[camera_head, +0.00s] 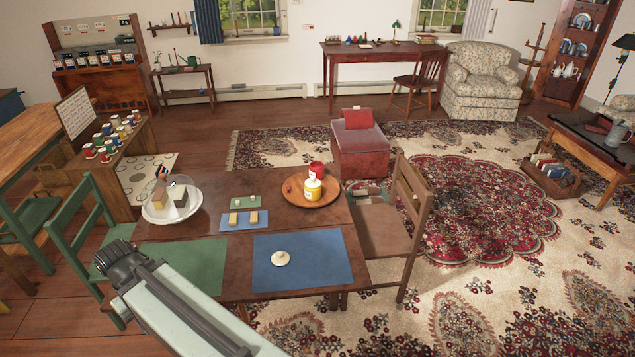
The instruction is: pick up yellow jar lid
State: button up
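A small yellow jar (313,192) with a pale band stands on a round wooden tray (333,198) on the brown table. Its top looks pale, and I cannot tell a separate lid on it at this size. A red jar (317,169) stands right behind it. A small cream disc with a raised middle (280,258) lies on the blue mat (318,274) at the table's front. My pale arm crosses the lower left, over the front left of the table in the picture. No gripper fingers show, so I see no grip on anything.
A glass dome on a white plate (150,215) stands at the table's left. Small blocks lie on a blue mat (229,222) and a green mat (232,202). A wooden chair (420,205) stands close at the right. The large green mat (186,262) is partly behind my arm.

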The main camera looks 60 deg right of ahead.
aim_at(311, 183)
jog(key=i, duration=0.9)
jog(key=u, duration=0.05)
